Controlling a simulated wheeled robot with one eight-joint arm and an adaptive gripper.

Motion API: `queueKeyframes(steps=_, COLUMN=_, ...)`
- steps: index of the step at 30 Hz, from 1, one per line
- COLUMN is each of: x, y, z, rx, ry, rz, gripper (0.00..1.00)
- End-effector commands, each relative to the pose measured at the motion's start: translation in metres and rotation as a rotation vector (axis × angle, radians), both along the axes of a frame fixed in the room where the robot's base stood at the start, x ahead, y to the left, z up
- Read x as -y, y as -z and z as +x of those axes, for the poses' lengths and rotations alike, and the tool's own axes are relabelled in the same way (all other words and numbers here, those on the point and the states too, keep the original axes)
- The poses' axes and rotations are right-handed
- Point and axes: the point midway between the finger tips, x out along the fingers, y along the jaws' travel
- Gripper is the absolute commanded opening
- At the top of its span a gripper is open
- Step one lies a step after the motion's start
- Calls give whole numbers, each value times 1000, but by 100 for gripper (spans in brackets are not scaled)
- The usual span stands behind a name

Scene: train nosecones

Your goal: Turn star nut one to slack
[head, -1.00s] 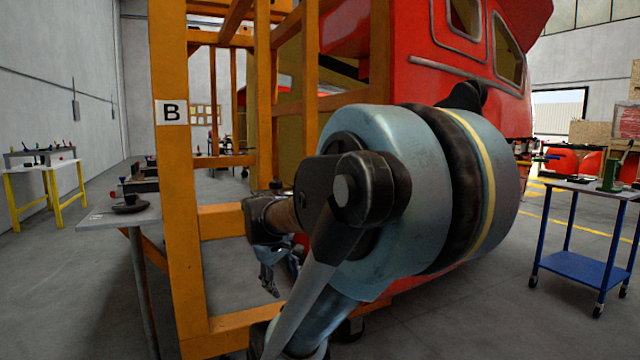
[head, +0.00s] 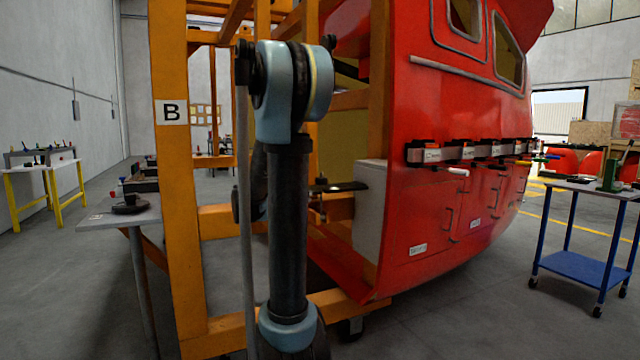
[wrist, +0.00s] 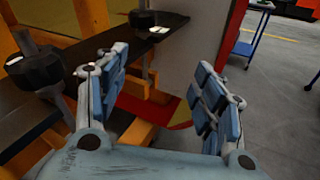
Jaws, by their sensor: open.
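Two black star nuts show in the wrist view, a large near one (wrist: 34,68) at the left and a smaller far one (wrist: 143,18) at the top. They sit at a dark flat bar (wrist: 85,62); which is star nut one I cannot tell. My gripper (wrist: 160,78) is open and empty, its blue padded fingers wide apart. The near nut is left of the left finger, outside the jaws and apart from them. In the head view, a dark bar with a small knob (head: 322,183) shows by the white panel; my arm hides my gripper there.
An orange frame (head: 175,230) marked B stands close around my arm. The red nosecone (head: 425,100) is to its right, with a row of clamps (head: 470,152). A blue trolley (head: 590,268) stands at right. A grey side table (head: 120,218) is at left. Open floor lies between nosecone and trolley.

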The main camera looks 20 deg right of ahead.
Motion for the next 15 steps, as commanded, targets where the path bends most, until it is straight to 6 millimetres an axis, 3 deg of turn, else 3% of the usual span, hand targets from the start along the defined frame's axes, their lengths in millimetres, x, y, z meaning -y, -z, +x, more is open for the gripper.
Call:
queueKeyframes(steps=6, x=1, y=-16, z=32, rx=-107, ry=-32, rz=-181, gripper=62)
queueKeyframes(steps=15, x=16, y=-18, z=44, rx=-127, ry=-34, rz=-212, gripper=62)
